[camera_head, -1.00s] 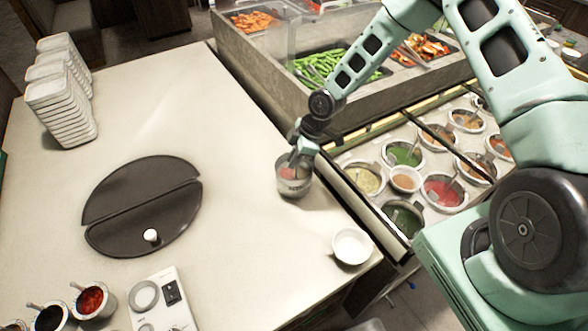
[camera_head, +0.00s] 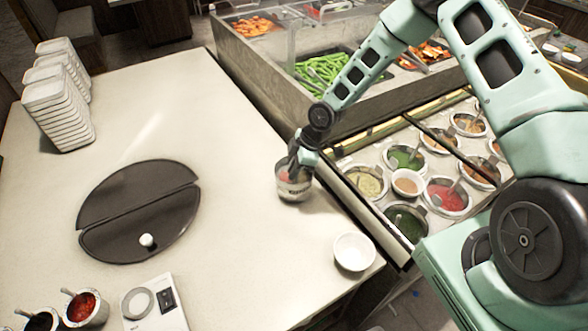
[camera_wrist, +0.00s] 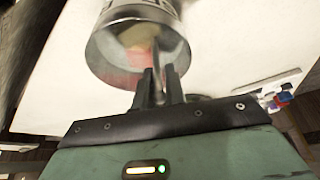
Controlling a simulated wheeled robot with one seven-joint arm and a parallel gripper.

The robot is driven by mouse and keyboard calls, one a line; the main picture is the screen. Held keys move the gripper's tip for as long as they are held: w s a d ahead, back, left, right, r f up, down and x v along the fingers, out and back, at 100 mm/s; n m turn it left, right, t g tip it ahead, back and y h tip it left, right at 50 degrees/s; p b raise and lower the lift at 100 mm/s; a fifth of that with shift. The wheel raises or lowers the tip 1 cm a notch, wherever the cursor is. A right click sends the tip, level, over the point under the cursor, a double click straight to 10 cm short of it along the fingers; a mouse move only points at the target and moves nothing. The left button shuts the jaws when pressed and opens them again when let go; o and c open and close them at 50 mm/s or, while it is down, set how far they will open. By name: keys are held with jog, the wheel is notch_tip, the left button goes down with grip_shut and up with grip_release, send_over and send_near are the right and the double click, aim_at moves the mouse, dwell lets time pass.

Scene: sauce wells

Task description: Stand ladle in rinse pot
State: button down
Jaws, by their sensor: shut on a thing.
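The rinse pot (camera_head: 294,189), a small metal pot with dark lettering, stands upright on the pale counter near its right edge. My gripper (camera_head: 296,163) is right over the pot's mouth, pointing down. In the wrist view the pot (camera_wrist: 105,52) is seen from its open top, and my gripper (camera_wrist: 160,88) is at its near rim with the fingers close together. They are shut on the ladle, whose handle is mostly hidden between them. A blurred tan and reddish shape shows inside the pot; I cannot tell ladle bowl from contents.
A white bowl (camera_head: 354,252) stands near the counter's front right edge. The sauce wells (camera_head: 404,158) lie to the right, beyond a raised rail. A dark round lid (camera_head: 138,205), stacked white dishes (camera_head: 62,115) and a red sauce cup (camera_head: 84,308) are left. Counter left of the pot is clear.

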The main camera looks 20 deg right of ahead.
jog(key=shift+f, duration=0.2)
jog(key=c, duration=0.7)
grip_release()
jog(key=shift+c, duration=0.2)
jog(key=shift+s+a, duration=0.15)
jog(key=shift+s, duration=0.05)
jog(key=shift+c, duration=0.8)
jog(key=shift+r+p, duration=0.3)
jog(key=shift+r, duration=0.25)
jog(key=shift+c, duration=0.2)
jog(key=shift+o, duration=1.1)
jog(key=shift+r, duration=0.4)
notch_tip(320, 180, up, 7)
jog(key=p, duration=0.5)
jog(key=shift+w, duration=0.2)
